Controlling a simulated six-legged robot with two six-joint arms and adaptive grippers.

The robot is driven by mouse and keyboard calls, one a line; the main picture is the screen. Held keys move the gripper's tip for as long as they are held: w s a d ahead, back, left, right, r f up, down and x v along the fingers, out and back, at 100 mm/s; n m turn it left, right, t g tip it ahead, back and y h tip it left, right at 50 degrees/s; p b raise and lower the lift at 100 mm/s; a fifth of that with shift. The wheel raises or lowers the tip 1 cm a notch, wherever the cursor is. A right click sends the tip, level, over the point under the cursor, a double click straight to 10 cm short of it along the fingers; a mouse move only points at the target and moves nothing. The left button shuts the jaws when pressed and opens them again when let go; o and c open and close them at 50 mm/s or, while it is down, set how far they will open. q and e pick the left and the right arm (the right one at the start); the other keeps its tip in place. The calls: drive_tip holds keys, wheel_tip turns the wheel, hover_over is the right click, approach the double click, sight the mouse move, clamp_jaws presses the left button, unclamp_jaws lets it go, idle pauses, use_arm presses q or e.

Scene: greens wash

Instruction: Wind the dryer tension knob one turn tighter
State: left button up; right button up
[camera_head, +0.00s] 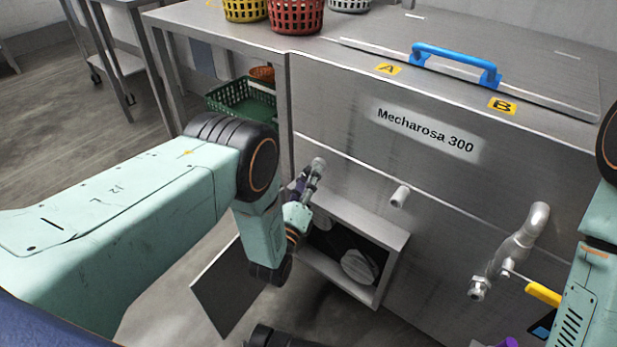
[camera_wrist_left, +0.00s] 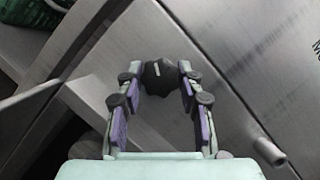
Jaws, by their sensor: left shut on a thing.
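The dryer tension knob (camera_wrist_left: 158,76) is black and lobed, with a short pale mark on its face. In the left wrist view it sits between the two purple-padded fingers of my left gripper (camera_wrist_left: 161,86), which is shut on it from both sides. In the head view my left gripper (camera_head: 303,192) reaches to the front of the steel washing machine (camera_head: 430,142), above an open compartment. The knob cannot be made out there behind the gripper.
A pipe stub (camera_head: 400,196) and a bent pipe (camera_head: 530,228) with a yellow-handled valve (camera_head: 543,293) stick out to the right. A blue handle (camera_head: 455,62) and baskets (camera_head: 295,15) are on top.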

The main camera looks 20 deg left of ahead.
use_arm(q)
drive_tip(key=o, duration=1.2)
wheel_tip(320, 180, up, 9)
drive_tip(key=shift+d+r, duration=0.1)
drive_tip(key=shift+r, duration=0.1)
drive_tip(key=shift+w+r, duration=0.1)
drive_tip(key=shift+r, duration=0.2)
